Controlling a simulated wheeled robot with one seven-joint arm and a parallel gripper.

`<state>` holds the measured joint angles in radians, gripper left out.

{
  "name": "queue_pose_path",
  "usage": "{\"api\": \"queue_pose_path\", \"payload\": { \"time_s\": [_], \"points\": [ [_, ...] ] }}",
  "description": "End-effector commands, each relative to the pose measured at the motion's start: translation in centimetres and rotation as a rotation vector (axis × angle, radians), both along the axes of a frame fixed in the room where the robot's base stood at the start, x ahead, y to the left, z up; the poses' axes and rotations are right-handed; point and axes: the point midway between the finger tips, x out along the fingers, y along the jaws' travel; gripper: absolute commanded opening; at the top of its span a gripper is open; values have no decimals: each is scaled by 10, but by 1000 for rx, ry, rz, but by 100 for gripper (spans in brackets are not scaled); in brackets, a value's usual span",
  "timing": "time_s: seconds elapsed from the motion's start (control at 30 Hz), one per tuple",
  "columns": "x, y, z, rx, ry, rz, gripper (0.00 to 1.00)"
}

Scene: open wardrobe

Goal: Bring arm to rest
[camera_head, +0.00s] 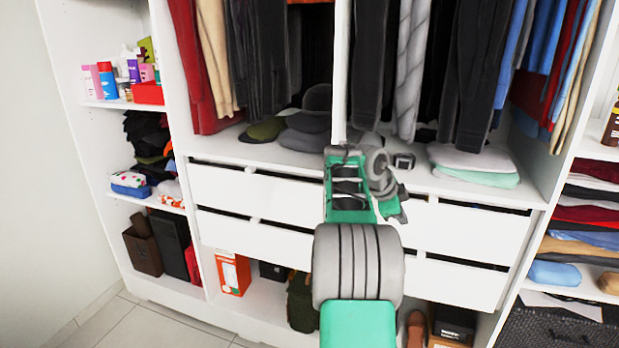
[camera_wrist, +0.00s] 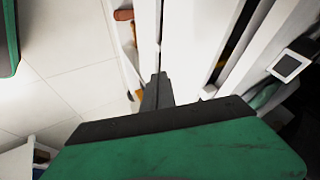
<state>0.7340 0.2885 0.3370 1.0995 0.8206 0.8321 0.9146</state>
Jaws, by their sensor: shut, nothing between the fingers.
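My arm, green and grey, reaches up from the bottom of the head view in front of the wardrobe's white drawers (camera_head: 460,232). My gripper (camera_wrist: 158,78) shows in the wrist view as two dark fingers pressed together with nothing between them. The fingers appear near the white drawer fronts; I cannot tell how close they are or whether they touch. In the head view the end of the arm is bent over at the middle of the wardrobe, and the fingertips are hard to make out.
Dark hats (camera_head: 307,122) and folded clothes (camera_head: 472,163) lie on the shelf above the drawers. A small square device (camera_head: 404,161) sits near my wrist and also shows in the wrist view (camera_wrist: 288,66). Tiled floor (camera_head: 150,328) is clear at lower left.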

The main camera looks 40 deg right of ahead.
Motion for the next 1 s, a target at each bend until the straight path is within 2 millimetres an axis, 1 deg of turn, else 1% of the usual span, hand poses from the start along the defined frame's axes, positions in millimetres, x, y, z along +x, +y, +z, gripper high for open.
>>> {"api": "queue_pose_path", "payload": {
  "time_s": [0.07,0.13,0.17,0.2,0.27,0.3,0.37,0.4,0.47,0.5,0.57,0.6,0.67,0.7,0.77,0.8,0.87,0.9,1.0],
  "points": [
    [0,1,-1,14,68,93,0],
    [12,4,-7,42,163,278,0],
    [16,12,-26,83,227,387,0],
    [17,25,-53,141,301,513,0],
    [15,46,-88,222,384,670,0],
    [11,62,-111,277,430,771,0],
    [2,94,-140,360,488,938,0],
    [-6,121,-154,410,517,1057,0],
    [-14,169,-164,467,546,1243,0],
    [-18,203,-167,493,559,1360,0],
    [-24,255,-165,515,572,1520,0],
    [-29,288,-163,522,576,1612,0],
    [-38,334,-157,521,579,1729,0],
    [-44,362,-151,513,581,1800,0],
    [-54,403,-140,484,588,1907,0],
    [-59,426,-131,450,595,1973,0],
    [-64,453,-114,381,606,2057,0],
    [-62,468,-100,320,610,2106,0],
    [-45,497,-57,151,594,2207,0]
  ]
}}
